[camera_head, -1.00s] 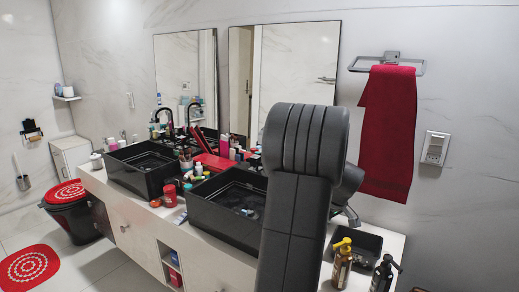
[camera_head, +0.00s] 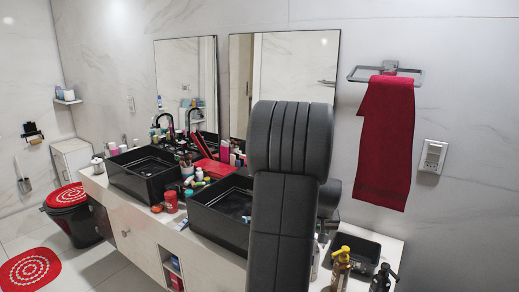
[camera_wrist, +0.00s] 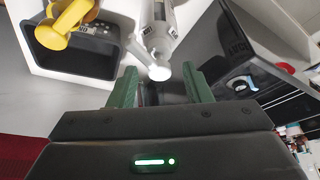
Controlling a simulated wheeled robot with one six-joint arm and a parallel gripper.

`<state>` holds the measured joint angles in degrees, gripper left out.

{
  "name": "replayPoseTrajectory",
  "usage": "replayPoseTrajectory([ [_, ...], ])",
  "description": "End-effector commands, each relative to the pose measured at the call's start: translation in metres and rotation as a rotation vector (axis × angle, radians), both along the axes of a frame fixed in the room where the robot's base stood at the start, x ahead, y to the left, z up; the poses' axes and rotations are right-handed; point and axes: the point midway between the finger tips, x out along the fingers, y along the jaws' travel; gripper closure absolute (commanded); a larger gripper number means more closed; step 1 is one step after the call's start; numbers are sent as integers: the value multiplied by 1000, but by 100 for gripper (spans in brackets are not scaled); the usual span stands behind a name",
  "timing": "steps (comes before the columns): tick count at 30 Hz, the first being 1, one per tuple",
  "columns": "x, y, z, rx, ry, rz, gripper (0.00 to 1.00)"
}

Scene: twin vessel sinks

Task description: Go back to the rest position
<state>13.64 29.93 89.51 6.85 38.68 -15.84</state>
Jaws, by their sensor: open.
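My gripper (camera_wrist: 162,88) shows in the wrist view as two green fingers, spread apart. A white-and-grey pump bottle (camera_wrist: 158,30) stands beyond the fingertips, its pale nozzle showing in line with the gap between them; I cannot tell if they touch. Nothing is clearly gripped. In the head view my own dark arm fills the centre and hides the gripper. A pale bottle (camera_head: 313,264) shows partly beside the arm's right edge.
A black tray (camera_head: 368,243) sits at the counter's right end, with yellow-topped (camera_head: 341,265) and black-topped (camera_head: 382,278) pump bottles in front. Black sinks (camera_head: 219,222) (camera_head: 132,172) and clutter lie left. A red towel (camera_head: 385,150) hangs on the wall.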

Motion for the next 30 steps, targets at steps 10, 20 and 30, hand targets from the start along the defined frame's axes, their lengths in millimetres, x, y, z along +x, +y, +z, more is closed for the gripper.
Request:
replayPoseTrajectory([
  [10,0,3,-1,0,1,-167,55],
  [20,1,4,-1,0,0,-317,55],
  [30,1,4,0,1,0,-386,55],
])
